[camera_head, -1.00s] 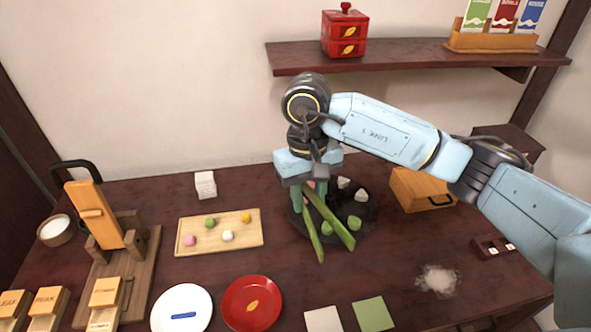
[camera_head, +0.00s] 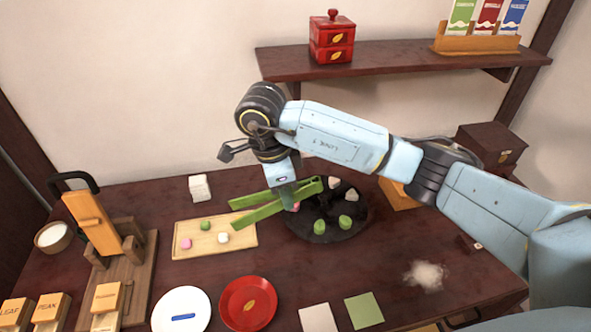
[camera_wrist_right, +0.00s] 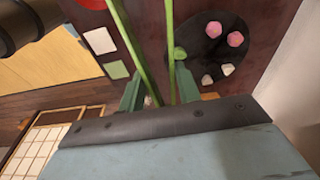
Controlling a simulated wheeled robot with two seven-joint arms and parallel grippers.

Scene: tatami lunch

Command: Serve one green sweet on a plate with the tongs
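My right gripper (camera_head: 285,194) is shut on the green tongs (camera_head: 258,212), above the left part of the round black plate (camera_head: 330,238). The tongs point left, their tips apart with nothing between them, over the right end of the wooden tray (camera_head: 186,250). Green sweets lie on the black plate, one at its front (camera_head: 319,226) and one to the right (camera_head: 345,221), beside pale and pink ones. Another green sweet (camera_head: 206,225) is on the tray with a pink and a white one. In the right wrist view the tongs (camera_wrist_right: 169,45) partly cover the scene. My left gripper is out of view.
A white plate (camera_head: 163,312) with a blue mark and a red plate (camera_head: 232,304) with a leaf mark stand empty at the front. White and green squares (camera_head: 364,310) lie right of them. A wooden stand (camera_head: 125,270) is left. A shelf (camera_head: 400,58) hangs behind my arm.

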